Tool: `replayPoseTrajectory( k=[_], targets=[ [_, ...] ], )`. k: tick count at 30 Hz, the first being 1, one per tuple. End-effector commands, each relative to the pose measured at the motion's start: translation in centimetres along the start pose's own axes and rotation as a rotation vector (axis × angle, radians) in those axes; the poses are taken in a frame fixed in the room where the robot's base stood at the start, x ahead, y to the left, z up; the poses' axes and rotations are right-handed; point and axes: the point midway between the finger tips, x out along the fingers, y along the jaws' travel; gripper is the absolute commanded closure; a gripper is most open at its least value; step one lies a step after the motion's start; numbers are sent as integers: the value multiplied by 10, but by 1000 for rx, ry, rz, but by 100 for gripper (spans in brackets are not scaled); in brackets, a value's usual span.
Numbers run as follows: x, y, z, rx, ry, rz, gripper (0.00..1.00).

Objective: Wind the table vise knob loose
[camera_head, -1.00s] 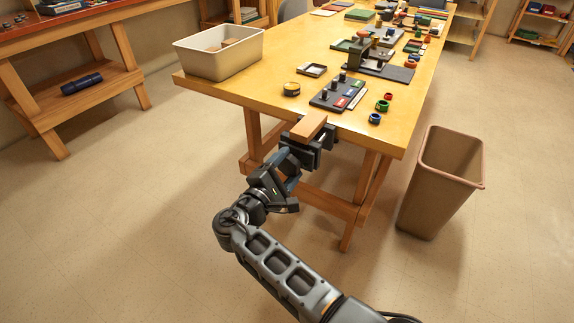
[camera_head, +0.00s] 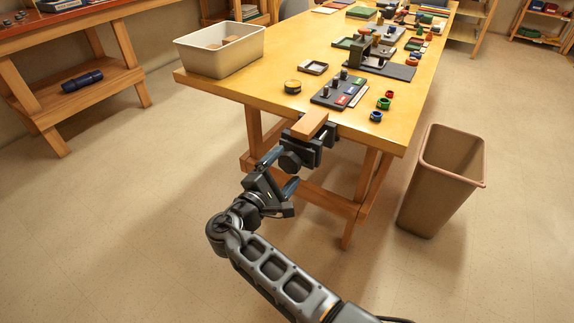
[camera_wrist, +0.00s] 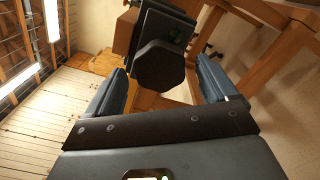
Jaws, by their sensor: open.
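The table vise (camera_head: 318,148) is clamped at the near edge of the workbench, with a wooden block (camera_head: 310,124) in its jaws. Its dark, many-sided knob (camera_head: 289,162) faces my arm. In the wrist view the knob (camera_wrist: 159,67) shows face-on between my two blue-grey fingers, with a gap on each side. My gripper (camera_head: 280,172) is open and empty, just in front of the knob and apart from it in the head view. The wrist view also shows the open gripper (camera_wrist: 163,85). The vise body (camera_wrist: 165,22) partly hides behind the knob.
A brown waste bin (camera_head: 440,180) stands on the floor at right. The floor left of my arm is clear.

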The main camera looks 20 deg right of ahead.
Motion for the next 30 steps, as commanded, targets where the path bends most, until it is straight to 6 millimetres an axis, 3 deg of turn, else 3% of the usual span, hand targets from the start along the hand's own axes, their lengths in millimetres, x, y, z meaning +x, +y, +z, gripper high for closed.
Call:
replayPoseTrajectory(
  k=[6,12,30],
  targets=[
    [-37,-1,-1,0,3,2,14],
    [-56,-1,0,-2,1,0,14],
    [-59,-5,0,-1,8,-5,14]
  ],
)
